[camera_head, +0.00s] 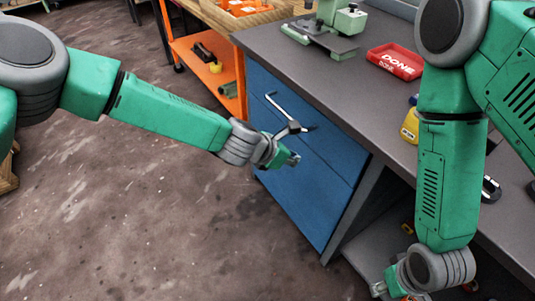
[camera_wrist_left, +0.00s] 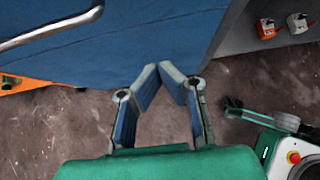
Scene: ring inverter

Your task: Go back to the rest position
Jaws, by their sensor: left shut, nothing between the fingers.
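My left gripper (camera_head: 293,158) is in front of the blue drawer cabinet (camera_head: 318,205), just below and right of the metal drawer handle (camera_head: 287,116). In the left wrist view my left gripper (camera_wrist_left: 160,70) has its fingertips together, with nothing between them. The blue cabinet front (camera_wrist_left: 125,45) is beyond the fingers, and the handle (camera_wrist_left: 50,30) is at the upper left, apart from them. My right gripper (camera_head: 382,289) is low at the bottom edge of the head view, partly cut off. Its finger opening is unclear.
The grey workbench (camera_head: 330,75) holds a red DONE tray (camera_head: 395,61), a green machine (camera_head: 325,25) and a yellow bottle (camera_head: 410,127). An orange cart (camera_head: 205,70) stands behind the cabinet. The floor (camera_head: 150,220) below my left arm is clear.

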